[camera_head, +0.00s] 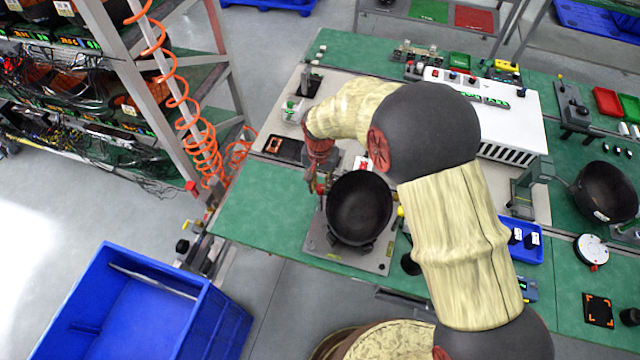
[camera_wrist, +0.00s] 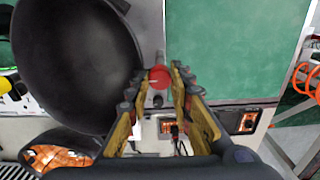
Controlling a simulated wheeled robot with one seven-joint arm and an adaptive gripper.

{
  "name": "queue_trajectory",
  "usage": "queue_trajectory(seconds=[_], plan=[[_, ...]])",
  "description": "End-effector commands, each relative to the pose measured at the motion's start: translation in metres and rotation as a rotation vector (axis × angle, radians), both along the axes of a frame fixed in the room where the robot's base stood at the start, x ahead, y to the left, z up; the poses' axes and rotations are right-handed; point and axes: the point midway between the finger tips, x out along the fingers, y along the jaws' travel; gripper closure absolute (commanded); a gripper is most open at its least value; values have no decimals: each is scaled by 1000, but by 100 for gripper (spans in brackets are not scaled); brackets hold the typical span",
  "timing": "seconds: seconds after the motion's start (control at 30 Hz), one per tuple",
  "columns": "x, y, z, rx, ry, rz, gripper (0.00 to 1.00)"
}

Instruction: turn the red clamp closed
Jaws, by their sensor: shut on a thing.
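The red clamp (camera_wrist: 159,76) shows in the wrist view as a round red knob between my fingertips, beside the dark round pan (camera_wrist: 75,60). My gripper (camera_wrist: 160,84) is shut on the clamp, with a yellow-lined finger on each side of it. In the head view, my gripper (camera_head: 317,184) points down at the left edge of the black pan (camera_head: 358,207). The pan rests on a grey fixture plate (camera_head: 318,240) on the green table. The clamp is mostly hidden by my fingers in the head view, and I cannot tell how far it is turned.
The green table (camera_head: 252,218) is bare left of the plate. A white box (camera_head: 515,115) stands behind my arm. A blue crate (camera_head: 215,325) is on the floor at lower left. A rack with an orange coiled cord (camera_head: 182,100) stands at left. A second pan (camera_head: 605,190) is at right.

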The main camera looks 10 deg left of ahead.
Motion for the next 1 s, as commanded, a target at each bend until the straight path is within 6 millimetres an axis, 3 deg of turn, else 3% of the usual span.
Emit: queue_trajectory(seconds=[0.33, 0.67, 0.77, 1.0], plan=[[0, 0, 0, 0, 1, 0, 60], [0, 0, 2, 1, 0, 1, 60], [1, 1, 11, 1, -1, 1, 60], [1, 1, 56, 3, -4, 1, 60]])
